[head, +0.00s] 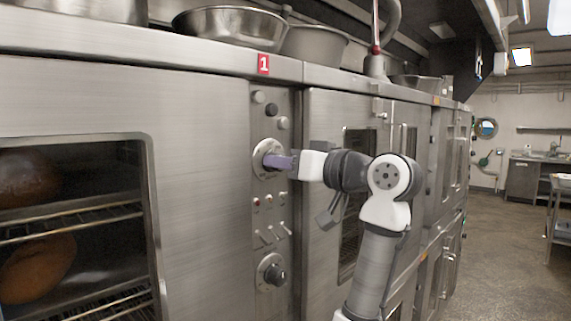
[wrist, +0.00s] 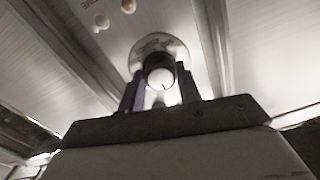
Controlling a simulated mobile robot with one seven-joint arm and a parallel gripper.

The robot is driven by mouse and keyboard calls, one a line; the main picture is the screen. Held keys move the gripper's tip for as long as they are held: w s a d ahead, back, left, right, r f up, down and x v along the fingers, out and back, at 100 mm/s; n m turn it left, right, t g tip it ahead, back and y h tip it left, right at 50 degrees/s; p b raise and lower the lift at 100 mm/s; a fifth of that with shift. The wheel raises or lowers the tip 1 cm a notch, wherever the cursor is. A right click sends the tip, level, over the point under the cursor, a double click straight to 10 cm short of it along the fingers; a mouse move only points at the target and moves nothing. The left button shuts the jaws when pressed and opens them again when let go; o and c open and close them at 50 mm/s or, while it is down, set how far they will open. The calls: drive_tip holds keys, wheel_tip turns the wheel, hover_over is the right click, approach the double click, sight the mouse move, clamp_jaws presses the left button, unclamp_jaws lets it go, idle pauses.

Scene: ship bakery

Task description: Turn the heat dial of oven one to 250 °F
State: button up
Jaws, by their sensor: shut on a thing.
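Oven one, marked by a red "1" label (head: 264,64), has a narrow control panel (head: 287,215) right of its windowed door. The heat dial is a round plate (head: 263,152) high on this panel, with its knob in the middle. My gripper (head: 272,161) reaches in from the right, and its purple fingers are at the knob. In the wrist view the two fingers stand on either side of the round knob (wrist: 160,74), with the dial plate (wrist: 150,45) behind. My gripper is shut on the knob. The scale markings are too small and blurred to read.
A second dial (head: 271,272) sits lower on the panel, below several switches (head: 272,235). Small round buttons (head: 271,109) sit above the dial. Metal bowls (head: 230,27) stand on top of the oven. Open floor (head: 510,240) lies at the right.

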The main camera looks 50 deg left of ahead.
drive_tip(key=shift+m+t, duration=0.3)
drive_tip(key=shift+m, duration=6.4)
drive_tip(key=o, duration=1)
drive_tip(key=shift+d, duration=0.1)
drive_tip(key=w+d+b, duration=0.1)
drive_tip(key=d+b, duration=0.3)
drive_tip(key=d, duration=0.9)
drive_tip(key=shift+w+d+f+b, duration=0.3)
drive_tip(key=shift+b, duration=0.1)
